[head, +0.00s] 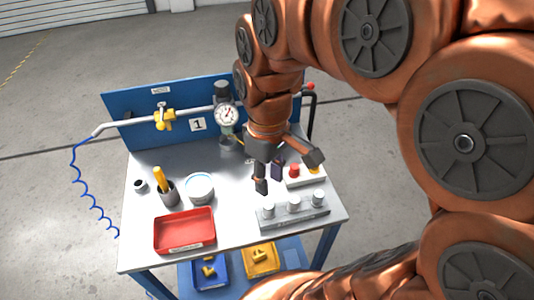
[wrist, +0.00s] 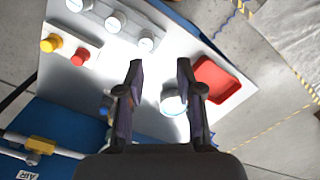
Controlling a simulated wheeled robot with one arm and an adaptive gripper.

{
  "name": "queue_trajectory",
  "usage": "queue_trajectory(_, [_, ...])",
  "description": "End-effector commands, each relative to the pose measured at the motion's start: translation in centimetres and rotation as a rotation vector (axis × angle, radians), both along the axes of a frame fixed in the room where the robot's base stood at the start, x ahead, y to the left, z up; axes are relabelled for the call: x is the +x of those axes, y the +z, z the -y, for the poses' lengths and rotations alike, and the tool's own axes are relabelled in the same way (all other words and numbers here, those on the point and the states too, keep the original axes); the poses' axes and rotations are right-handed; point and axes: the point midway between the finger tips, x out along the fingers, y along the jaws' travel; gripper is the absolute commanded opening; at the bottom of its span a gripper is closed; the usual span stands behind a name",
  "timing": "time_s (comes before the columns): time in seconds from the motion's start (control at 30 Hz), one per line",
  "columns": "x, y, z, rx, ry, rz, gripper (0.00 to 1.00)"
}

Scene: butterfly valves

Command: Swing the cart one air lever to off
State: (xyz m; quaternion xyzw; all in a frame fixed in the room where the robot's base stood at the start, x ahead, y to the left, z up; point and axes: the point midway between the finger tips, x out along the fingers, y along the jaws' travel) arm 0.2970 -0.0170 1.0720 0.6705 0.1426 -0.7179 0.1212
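The cart one air valve with its yellow lever (head: 163,119) sits on the grey pipe along the blue back panel, left of the "1" plate (head: 198,125). The lever is small here, and I cannot tell its exact angle to the pipe. In the wrist view the yellow valve (wrist: 40,145) shows at the lower left, above the AIR label (wrist: 27,174). My gripper (head: 270,178) is over the cart top, right of the valve and well apart from it. In the wrist view its two fingers (wrist: 160,70) are spread with nothing held between them.
A gauge (head: 227,115) stands on the pipe. The cart top (head: 235,213) carries a red tray (head: 185,231), white round tin (head: 200,187), cup with yellow handles (head: 168,190), a block with white knobs (head: 293,209) and a button box (head: 305,176). A blue coiled hose (head: 88,195) hangs left.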

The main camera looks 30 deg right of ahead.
Motion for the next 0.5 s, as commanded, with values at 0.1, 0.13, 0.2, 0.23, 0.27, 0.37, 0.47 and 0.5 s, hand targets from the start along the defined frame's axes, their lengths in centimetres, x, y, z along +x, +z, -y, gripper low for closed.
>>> queue_trajectory(0.1, [-1.3,-0.5,-0.4,-0.006,-0.043,-0.010,0.36])
queue_trajectory(0.13, [-1.6,-0.6,-0.5,-0.007,-0.050,-0.012,0.36])
queue_trajectory(0.2, [-2.1,-0.8,-0.6,-0.010,-0.069,-0.017,0.36])
queue_trajectory(0.23, [-2.3,-0.9,-0.6,-0.011,-0.075,-0.020,0.36])
queue_trajectory(0.27, [-2.5,-1.0,-0.7,-0.011,-0.080,-0.021,0.36])
queue_trajectory(0.37, [-2.8,-1.2,-0.7,-0.013,-0.093,-0.024,0.36])
queue_trajectory(0.47, [-2.8,-1.2,-0.8,-0.013,-0.096,-0.025,0.36])
queue_trajectory(0.5, [-2.8,-1.2,-0.8,-0.013,-0.097,-0.024,0.36])
